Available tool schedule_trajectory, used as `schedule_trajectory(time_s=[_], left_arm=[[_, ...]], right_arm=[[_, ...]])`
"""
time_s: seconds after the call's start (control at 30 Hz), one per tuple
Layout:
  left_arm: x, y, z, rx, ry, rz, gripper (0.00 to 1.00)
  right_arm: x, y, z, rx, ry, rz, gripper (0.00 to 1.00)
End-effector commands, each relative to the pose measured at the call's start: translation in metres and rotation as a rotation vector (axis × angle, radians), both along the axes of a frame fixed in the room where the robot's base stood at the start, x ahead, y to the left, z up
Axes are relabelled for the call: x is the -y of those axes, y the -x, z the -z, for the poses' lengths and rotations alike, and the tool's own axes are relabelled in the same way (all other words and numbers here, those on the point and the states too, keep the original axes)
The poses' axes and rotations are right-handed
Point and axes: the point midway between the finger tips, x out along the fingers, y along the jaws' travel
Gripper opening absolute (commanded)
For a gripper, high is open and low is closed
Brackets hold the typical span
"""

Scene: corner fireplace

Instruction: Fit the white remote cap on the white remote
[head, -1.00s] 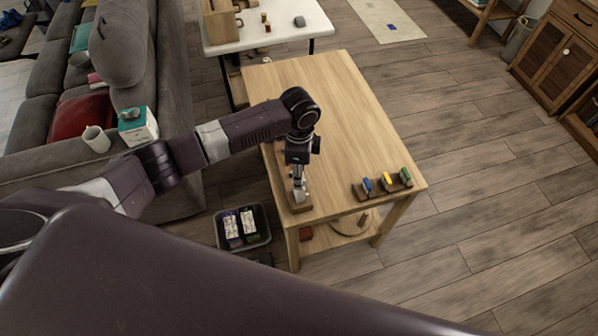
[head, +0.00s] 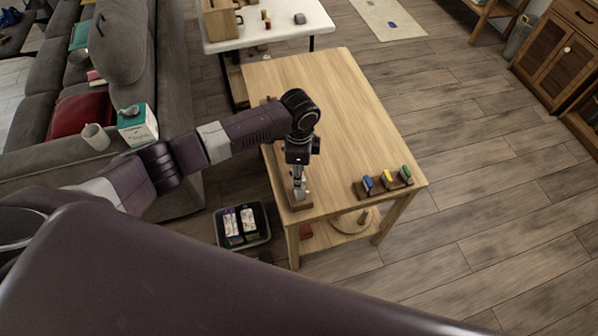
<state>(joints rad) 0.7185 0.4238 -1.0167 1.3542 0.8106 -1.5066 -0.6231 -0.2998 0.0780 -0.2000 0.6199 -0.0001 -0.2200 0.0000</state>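My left gripper (head: 299,187) points down at the left front part of the wooden table, right above a small brown wooden block or stand (head: 301,206). Its fingers are small and partly merged with the block, so I cannot tell whether they are open or hold something. I cannot make out the white remote or its white cap for certain; they may be hidden at the gripper. My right gripper is not in view.
A wooden rack (head: 372,195) with blue, yellow and green pieces stands at the table's (head: 345,110) front right. A grey bin (head: 264,222) with two white-labelled items is on the floor. A white table (head: 290,28) stands behind. The table's middle is clear.

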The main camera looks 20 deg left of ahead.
Motion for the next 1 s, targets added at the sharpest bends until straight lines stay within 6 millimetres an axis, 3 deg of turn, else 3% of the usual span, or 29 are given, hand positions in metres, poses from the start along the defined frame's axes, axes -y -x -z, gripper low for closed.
schedule_trajectory(time_s=[0.63,0.67,0.8,1.0], left_arm=[[0.0001,-0.0002,0.0102,0.0,0.0,0.0,0.2],[0.0,-0.0002,0.0096,0.001,0.001,0.0,0.4],[0.0001,-0.0001,0.0096,0.0,0.0,0.0,0.55],[0.0001,-0.0001,0.0095,0.0,0.0,0.0,0.57]], right_arm=[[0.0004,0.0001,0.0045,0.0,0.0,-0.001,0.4],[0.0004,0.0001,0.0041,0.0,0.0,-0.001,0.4],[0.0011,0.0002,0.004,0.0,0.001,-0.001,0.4],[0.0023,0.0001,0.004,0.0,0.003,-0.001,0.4]])
